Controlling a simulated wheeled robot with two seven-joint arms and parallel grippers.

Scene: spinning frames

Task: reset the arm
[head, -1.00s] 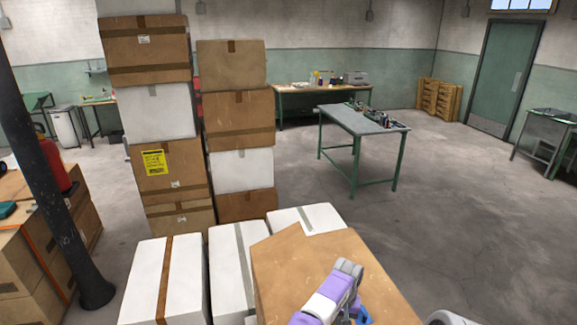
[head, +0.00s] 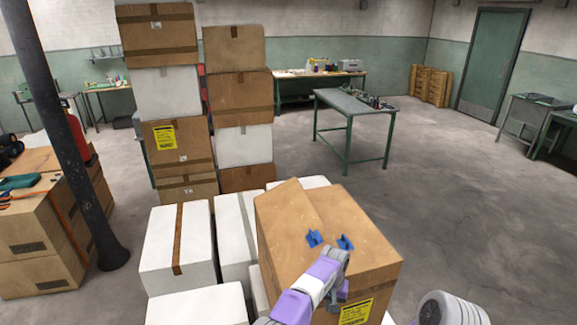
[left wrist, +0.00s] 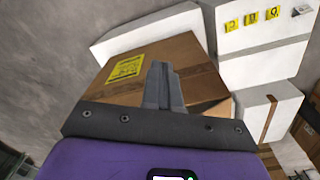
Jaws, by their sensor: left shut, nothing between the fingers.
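My left arm reaches in from the bottom of the head view. Its purple and grey end, the left gripper (head: 342,291), is in front of a large brown carton (head: 380,250). In the left wrist view the dark grey fingers (left wrist: 163,88) are together and empty. Behind them is a brown carton face (left wrist: 185,65) with a yellow label; I cannot tell the gap between them. My right gripper is not in view.
Two small blue objects (head: 314,238) lie on the brown carton. White cartons (head: 178,240) stand to its left, with tall carton stacks (head: 240,95) behind. A dark post (head: 75,150) stands at left.

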